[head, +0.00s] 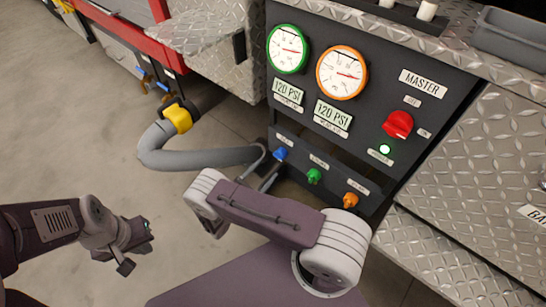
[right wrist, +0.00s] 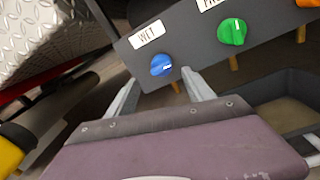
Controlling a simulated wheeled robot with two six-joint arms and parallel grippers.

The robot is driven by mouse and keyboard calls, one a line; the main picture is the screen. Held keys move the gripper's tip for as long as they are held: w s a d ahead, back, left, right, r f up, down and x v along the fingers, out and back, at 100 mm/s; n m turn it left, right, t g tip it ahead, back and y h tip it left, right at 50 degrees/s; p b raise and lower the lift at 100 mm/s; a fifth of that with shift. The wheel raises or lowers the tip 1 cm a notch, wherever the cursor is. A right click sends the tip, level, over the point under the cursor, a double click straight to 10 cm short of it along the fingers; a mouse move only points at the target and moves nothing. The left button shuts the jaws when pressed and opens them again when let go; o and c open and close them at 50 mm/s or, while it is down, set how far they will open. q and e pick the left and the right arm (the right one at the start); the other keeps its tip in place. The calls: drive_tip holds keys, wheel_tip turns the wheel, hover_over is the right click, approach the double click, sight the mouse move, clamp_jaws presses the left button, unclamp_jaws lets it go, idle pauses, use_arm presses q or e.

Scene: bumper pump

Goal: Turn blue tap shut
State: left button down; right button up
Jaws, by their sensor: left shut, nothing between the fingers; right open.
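The blue tap (head: 280,154) is the leftmost of three small knobs on the dark panel. In the right wrist view the blue tap (right wrist: 162,65) sits under a label that reads WET, with a pale mark pointing roughly to the right. My right gripper (head: 266,168) is open just in front of it. Its two fingers (right wrist: 162,82) appear on either side of the knob in the right wrist view; I cannot tell whether they touch it. My left gripper (head: 130,254) is shut and empty over the floor at lower left.
The green tap (head: 314,176) and orange tap (head: 350,200) are to the right on the same panel. Two gauges (head: 287,49) and a red master switch (head: 398,124) are above. A grey hose (head: 190,160) with a yellow collar (head: 179,118) curves close by on the left.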

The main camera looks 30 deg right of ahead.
sight(278, 158)
drive_tip(key=b+x, duration=0.3)
drive_tip(key=x, duration=0.4)
drive_tip(key=shift+w+d+f, duration=0.1)
drive_tip(key=shift+d+f, duration=0.1)
drive_tip(key=shift+d, duration=0.15)
drive_tip(key=shift+w+d+r, duration=0.15)
drive_tip(key=shift+d, duration=0.1)
drive_tip(key=c, duration=1.3)
